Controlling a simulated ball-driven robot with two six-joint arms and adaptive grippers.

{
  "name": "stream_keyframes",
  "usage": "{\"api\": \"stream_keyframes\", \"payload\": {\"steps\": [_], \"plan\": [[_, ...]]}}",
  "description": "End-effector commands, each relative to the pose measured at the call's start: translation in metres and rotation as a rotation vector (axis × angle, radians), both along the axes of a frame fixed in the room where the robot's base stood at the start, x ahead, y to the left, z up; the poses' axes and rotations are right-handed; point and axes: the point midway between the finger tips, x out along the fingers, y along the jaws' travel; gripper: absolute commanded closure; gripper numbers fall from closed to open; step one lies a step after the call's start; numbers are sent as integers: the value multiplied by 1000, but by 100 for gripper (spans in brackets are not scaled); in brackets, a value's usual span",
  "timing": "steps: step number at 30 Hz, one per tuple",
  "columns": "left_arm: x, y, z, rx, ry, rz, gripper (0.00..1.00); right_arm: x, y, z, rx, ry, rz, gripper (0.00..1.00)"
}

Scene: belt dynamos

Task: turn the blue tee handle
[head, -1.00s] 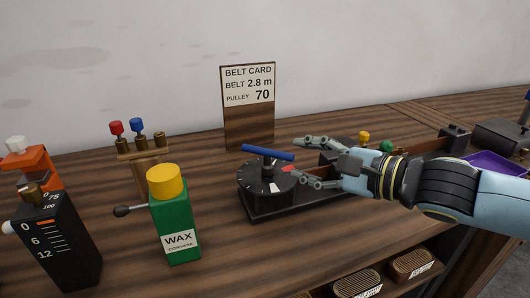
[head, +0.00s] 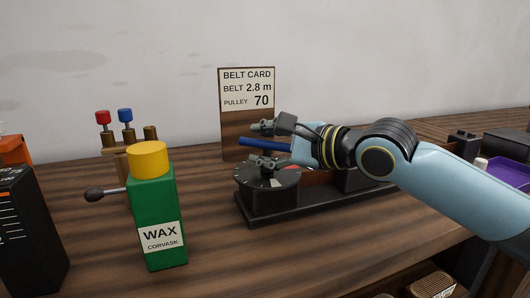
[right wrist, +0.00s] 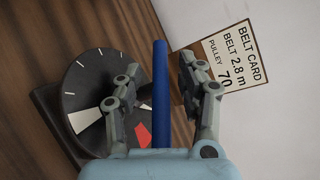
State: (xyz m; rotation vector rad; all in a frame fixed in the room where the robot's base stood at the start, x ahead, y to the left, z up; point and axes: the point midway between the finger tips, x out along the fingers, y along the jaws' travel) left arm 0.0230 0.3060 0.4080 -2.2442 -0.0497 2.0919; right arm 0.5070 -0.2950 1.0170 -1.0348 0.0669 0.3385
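The blue tee handle (head: 258,145) is a bar above a round black dial (head: 254,180) with white tick marks, on a dark base (head: 312,205). My right gripper (head: 263,144) reaches over the dial from the right, its fingers on either side of the bar. In the right wrist view the handle (right wrist: 161,85) runs lengthwise between the two fingers of my right gripper (right wrist: 159,66), with a gap on each side. The gripper is open. The dial (right wrist: 92,88) there shows a white wedge and a red wedge. My left gripper is not in view.
A belt card (head: 248,95) stands behind the dial. A green wax bottle (head: 157,210) with a yellow cap stands at the left front, near a rack of red and blue knobs (head: 125,130). A black box (head: 28,235) stands far left. Bench between bottle and dial is clear.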

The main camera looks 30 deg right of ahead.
Motion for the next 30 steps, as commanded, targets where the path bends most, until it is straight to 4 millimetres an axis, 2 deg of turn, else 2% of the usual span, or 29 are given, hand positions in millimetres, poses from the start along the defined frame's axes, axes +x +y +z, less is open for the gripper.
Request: {"api": "stream_keyframes", "payload": {"steps": [6,15,23,30], "plan": [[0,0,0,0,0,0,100,0,0,0,0,0,0,61],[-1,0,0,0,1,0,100,0,0,0,0,0,-1,100],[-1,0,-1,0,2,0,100,0,0,-1,-3,2,14,100],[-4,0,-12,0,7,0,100,0,-1,-5,-7,4,141,100]]}}
